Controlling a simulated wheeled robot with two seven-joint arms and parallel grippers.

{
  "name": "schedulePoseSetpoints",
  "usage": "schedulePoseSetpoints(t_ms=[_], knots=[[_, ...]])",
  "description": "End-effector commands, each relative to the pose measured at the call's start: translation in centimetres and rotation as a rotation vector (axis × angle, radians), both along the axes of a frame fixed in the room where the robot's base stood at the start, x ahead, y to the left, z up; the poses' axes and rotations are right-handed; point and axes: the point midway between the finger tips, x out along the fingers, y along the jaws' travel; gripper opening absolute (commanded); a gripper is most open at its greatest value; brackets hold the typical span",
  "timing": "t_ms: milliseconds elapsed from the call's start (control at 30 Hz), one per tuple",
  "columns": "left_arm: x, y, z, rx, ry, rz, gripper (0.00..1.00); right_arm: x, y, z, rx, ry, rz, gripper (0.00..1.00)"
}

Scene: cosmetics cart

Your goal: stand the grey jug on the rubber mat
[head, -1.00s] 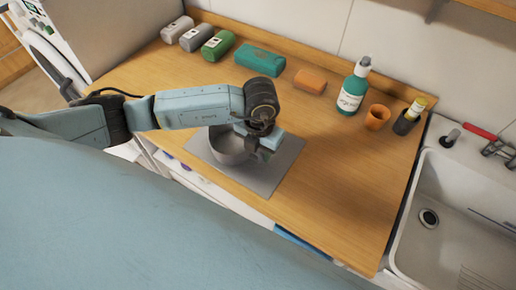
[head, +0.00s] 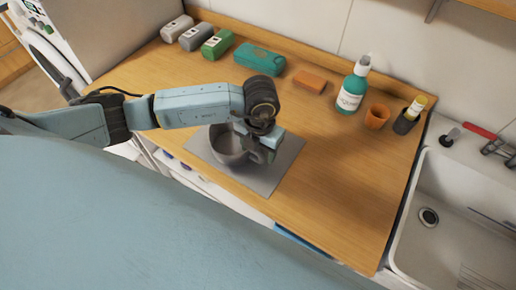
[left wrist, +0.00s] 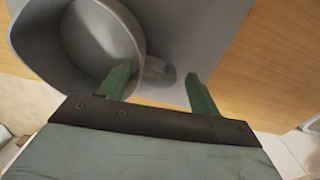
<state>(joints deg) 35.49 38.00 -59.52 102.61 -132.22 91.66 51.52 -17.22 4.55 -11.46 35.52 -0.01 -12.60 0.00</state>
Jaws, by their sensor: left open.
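The grey jug (head: 224,150) stands upright on the grey rubber mat (head: 278,174), toward the mat's left side. In the left wrist view the jug (left wrist: 95,35) is at the upper left, with its open top toward the camera, and the mat (left wrist: 200,35) shows to its right. My left gripper (head: 262,156) is at the jug's right side. Its green fingers (left wrist: 160,82) are open, with the jug's handle (left wrist: 158,70) between them. The left fingertip overlaps the jug's rim in the picture; I cannot tell if they touch. My right gripper is not in view.
Along the back of the wooden counter (head: 335,185) are several boxes (head: 217,45), an orange block (head: 309,81), a teal bottle (head: 352,91), an orange cup (head: 377,117) and a dark holder (head: 405,122). A sink (head: 440,205) is at the right. The counter right of the mat is clear.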

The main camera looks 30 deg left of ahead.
Motion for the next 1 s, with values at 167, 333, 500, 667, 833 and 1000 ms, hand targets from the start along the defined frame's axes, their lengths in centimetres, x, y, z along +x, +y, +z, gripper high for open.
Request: schedulePoseSetpoints(t_ms=[167,333,500,667,833,1000], knots=[[0.2,-0.1,3.5,-0.001,-0.008,-0.001,0.63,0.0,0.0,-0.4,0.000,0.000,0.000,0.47],[0.1,-0.2,7.3,0.000,-0.008,-0.002,0.63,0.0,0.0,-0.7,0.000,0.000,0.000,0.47],[0.1,-0.3,10.0,0.001,-0.005,0.000,0.63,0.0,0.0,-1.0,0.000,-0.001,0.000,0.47],[0.0,-0.3,11.3,0.001,-0.003,0.001,0.63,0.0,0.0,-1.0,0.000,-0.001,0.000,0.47],[0.0,-0.3,11.5,0.001,-0.002,0.001,0.63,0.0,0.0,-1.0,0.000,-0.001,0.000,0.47],[0.0,-0.4,11.4,-0.002,-0.001,0.000,0.63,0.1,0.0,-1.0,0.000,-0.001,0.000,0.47]])
